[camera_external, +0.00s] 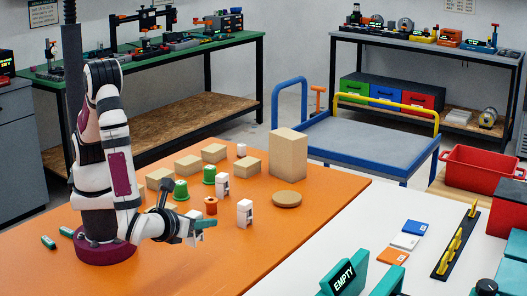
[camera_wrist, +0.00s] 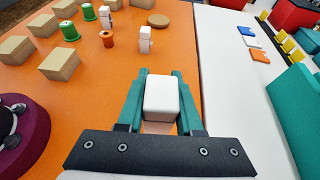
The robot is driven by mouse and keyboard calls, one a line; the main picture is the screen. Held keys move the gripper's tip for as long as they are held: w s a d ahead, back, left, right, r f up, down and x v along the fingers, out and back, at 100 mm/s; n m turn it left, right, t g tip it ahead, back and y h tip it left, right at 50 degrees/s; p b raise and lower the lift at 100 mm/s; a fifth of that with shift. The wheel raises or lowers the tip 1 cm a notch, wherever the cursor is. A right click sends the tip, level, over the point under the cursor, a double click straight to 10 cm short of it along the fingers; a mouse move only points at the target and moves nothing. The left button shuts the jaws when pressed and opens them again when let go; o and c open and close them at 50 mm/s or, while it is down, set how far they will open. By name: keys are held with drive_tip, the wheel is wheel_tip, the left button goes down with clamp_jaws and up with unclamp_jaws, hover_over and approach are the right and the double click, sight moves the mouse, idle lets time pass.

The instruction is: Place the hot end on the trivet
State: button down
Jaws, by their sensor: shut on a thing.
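My gripper (camera_wrist: 160,105) is shut on a white block-shaped hot end (camera_wrist: 161,99), one finger on each side of it. In the external view my gripper (camera_external: 204,224) is low over the front of the orange table; the held piece is mostly hidden there. The trivet, a round flat tan disc (camera_external: 287,199), lies bare on the table to the right of my gripper. It also shows at the top of the wrist view (camera_wrist: 159,20). Two similar white pieces stand upright on the table, one nearer (camera_external: 245,213) and one farther (camera_external: 222,185).
An orange spool (camera_external: 211,205) and green spools (camera_external: 180,190) stand left of the trivet. Several tan blocks (camera_external: 188,165) and a tall tan box (camera_external: 288,155) stand behind. The orange table (camera_external: 265,255) is clear in front of the trivet.

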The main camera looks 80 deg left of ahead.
drive_tip(key=w+a, duration=0.4)
drive_tip(key=w, duration=0.5)
drive_tip(key=w+a, duration=0.4)
drive_tip(key=w, duration=0.4)
drive_tip(key=m+h, duration=0.1)
hover_over(292, 193)
drive_tip(key=shift+t, duration=0.3)
wheel_tip(292, 193, down, 4)
drive_tip(key=shift+s+d+f, duration=0.1)
drive_tip(key=shift+f, duration=0.15)
wheel_tip(292, 193, down, 4)
drive_tip(key=shift+f, duration=0.1)
drive_tip(key=shift+f, duration=0.1)
drive_tip(key=c, duration=0.6)
unclamp_jaws()
drive_tip(key=shift+o, duration=0.2)
